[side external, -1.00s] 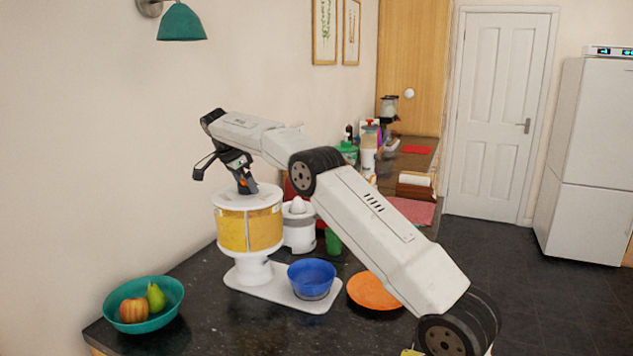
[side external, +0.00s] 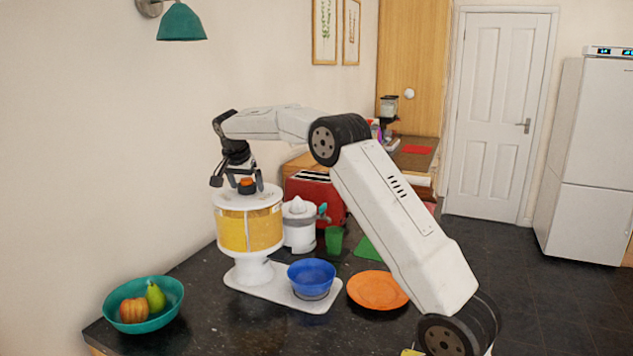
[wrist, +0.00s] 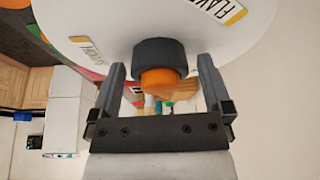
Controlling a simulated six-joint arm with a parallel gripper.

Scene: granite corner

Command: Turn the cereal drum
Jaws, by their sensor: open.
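The cereal drum (side external: 262,230) is a yellow-filled cylinder with a white top on a white pedestal, standing on a white base plate (side external: 322,302). Its white top (wrist: 95,22) fills the upper wrist view and carries labels, partly cut off. A dark knob with an orange end (wrist: 160,82) sits at the middle of the top; it also shows in the side view (side external: 247,185). My gripper (wrist: 160,75) is open, with one finger on each side of the knob. I cannot tell whether the fingers touch it. A blue bowl (side external: 312,275) stands on the base plate beside the pedestal.
A teal bowl (side external: 170,296) with fruit stands at the left counter edge. An orange plate (side external: 377,291) lies to the right. A white juicer (side external: 300,232), green cup (side external: 334,240) and red toaster (side external: 312,187) stand behind. Dark counter (side external: 225,325) is free in front.

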